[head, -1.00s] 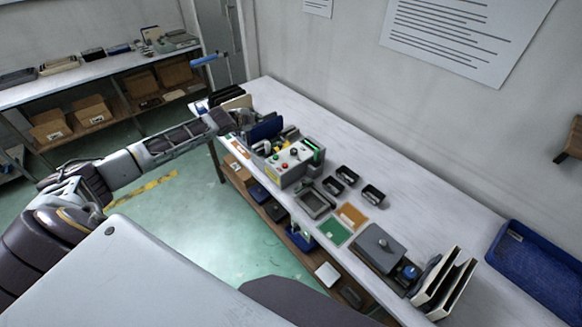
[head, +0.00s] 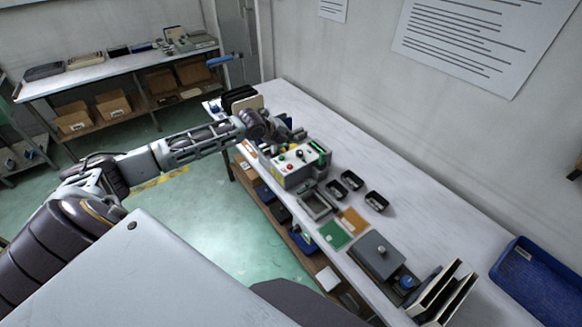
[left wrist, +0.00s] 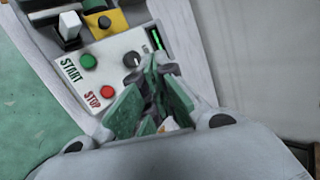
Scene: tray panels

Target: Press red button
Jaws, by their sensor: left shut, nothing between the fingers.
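The red button (left wrist: 107,92), labelled STOP, is on the light front panel of a control box (head: 299,170) on the table. In the left wrist view it lies just left of my left gripper's fingers, in plain sight. A green button (left wrist: 88,62), labelled START, and a dark knob (left wrist: 131,60) share the panel. My left gripper (left wrist: 154,68) is shut and empty, its tips beside the knob in the picture. I cannot tell whether they touch the panel. In the head view my left gripper (head: 298,134) is at the box's far side. My right gripper is not in view.
Small black bins (head: 351,180), a grey tray (head: 315,204) and a green board (head: 334,234) lie nearer along the table. Dark upright panels (head: 238,98) stand at its far end. A blue crate (head: 520,262) is at the right. The table along the wall is clear.

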